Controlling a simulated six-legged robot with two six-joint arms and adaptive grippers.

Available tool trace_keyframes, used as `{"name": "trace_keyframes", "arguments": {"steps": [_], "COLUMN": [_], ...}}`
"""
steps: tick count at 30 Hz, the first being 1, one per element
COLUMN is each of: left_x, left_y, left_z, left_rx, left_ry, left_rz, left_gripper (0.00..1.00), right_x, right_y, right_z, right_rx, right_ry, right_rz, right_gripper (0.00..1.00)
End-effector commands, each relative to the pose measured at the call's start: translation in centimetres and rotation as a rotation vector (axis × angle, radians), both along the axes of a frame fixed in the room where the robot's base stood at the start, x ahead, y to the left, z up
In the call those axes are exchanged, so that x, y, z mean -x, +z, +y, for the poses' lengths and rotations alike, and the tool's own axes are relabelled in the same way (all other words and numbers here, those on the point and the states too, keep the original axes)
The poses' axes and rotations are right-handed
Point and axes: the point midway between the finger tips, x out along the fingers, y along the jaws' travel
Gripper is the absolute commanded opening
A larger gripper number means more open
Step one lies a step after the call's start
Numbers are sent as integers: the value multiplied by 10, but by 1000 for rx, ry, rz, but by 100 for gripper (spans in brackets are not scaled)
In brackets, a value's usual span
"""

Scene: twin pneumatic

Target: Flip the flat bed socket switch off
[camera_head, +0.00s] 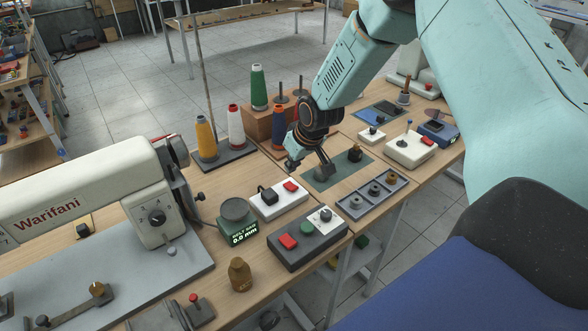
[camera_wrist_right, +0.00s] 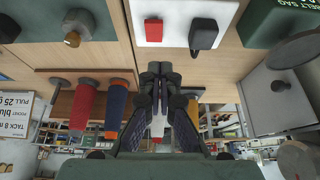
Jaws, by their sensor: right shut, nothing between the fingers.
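A white socket box (camera_head: 268,207) with a red rocker switch (camera_head: 290,186) and a black plug (camera_head: 267,194) lies on the table right of the white sewing machine marked Warifani (camera_head: 90,205). The box (camera_wrist_right: 175,12), red switch (camera_wrist_right: 153,30) and plug (camera_wrist_right: 203,35) also show at the top of the right wrist view. Which way the rocker is tipped is too small to tell. My right gripper (camera_head: 292,164) is shut and empty, just behind the box and apart from the switch. Its closed fingertips (camera_wrist_right: 160,72) point towards the box. My left gripper is out of view.
A dark box (camera_head: 306,240) with red and green buttons stands in front of the socket. A green gauge (camera_head: 238,222) is left of it. Thread cones (camera_head: 206,138) stand behind. A second white socket (camera_head: 371,134) lies farther right. A grey tray (camera_head: 372,194) is nearby.

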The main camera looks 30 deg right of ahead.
Motion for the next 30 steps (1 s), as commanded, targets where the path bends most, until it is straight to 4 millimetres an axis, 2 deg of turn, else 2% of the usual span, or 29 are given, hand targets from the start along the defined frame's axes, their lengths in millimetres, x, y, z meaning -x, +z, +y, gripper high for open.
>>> {"name": "trace_keyframes", "arguments": {"steps": [1, 8, 15, 30], "left_x": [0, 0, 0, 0], "left_y": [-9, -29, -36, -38], "left_z": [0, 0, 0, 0], "left_rx": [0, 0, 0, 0], "left_ry": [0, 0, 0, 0], "left_rz": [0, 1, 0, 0], "left_gripper": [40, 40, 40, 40], "right_x": [-2, -10, 1, 4], "right_y": [-8, -26, -53, -59], "right_z": [0, 1, 0, 0], "right_rx": [0, 1, -1, -1], "right_ry": [-1, 0, 0, 0], "right_rz": [0, -1, 2, -1], "right_gripper": [0, 0, 0, 0]}}
